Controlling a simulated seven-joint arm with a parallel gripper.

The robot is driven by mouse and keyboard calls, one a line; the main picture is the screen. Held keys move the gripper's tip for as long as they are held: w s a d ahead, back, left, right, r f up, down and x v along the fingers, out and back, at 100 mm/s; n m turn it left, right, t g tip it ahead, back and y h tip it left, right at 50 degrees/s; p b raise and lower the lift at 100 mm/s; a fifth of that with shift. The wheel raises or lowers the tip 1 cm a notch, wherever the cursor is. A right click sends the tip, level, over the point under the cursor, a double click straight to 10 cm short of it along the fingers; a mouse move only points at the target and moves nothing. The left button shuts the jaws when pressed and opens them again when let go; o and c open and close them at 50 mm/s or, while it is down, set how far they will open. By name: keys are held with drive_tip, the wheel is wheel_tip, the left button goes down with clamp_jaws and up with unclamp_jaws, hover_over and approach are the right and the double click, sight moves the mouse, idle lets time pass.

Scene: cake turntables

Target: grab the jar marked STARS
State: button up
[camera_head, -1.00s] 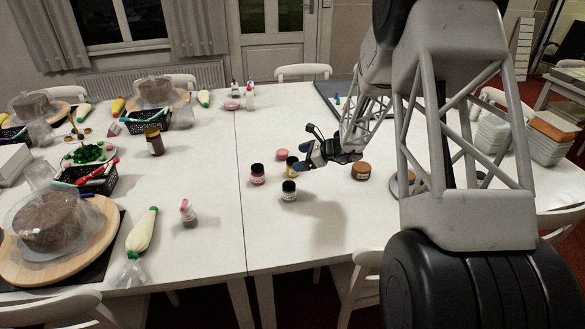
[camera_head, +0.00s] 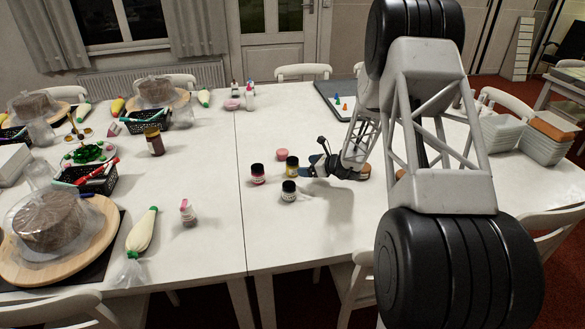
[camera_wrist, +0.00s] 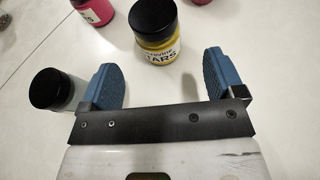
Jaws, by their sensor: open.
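A yellow jar (camera_head: 292,166) with a black lid stands on the white table. In the wrist view this yellow jar (camera_wrist: 157,48) has a white label whose lower line shows "TARS", its first letter unclear. My gripper (camera_head: 305,170) is open and low over the table, just right of that jar. In the wrist view my gripper (camera_wrist: 159,62) has its blue fingers spread, with the yellow jar ahead between them and no visible grip. A red jar (camera_head: 258,176) stands to the left; in the wrist view the red jar (camera_wrist: 93,12) is partly cut off, its label ending in "ARS".
A grey jar (camera_head: 289,192) with a black lid stands in front; the grey jar (camera_wrist: 52,92) is close beside my left finger in the wrist view. A pink low container (camera_head: 282,154) sits behind. The table front (camera_head: 285,240) is clear. Cakes and tools fill the left table.

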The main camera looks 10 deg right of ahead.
sight(298, 166)
drive_tip(key=shift+x, duration=1.15)
drive_tip(key=shift+x, duration=2.65)
drive_tip(key=shift+s, duration=0.1)
drive_tip(key=shift+c, duration=0.5)
drive_tip(key=c, duration=1.1)
drive_tip(key=shift+o, duration=0.2)
drive_tip(key=shift+r, duration=0.15)
drive_tip(key=shift+r, duration=4.9)
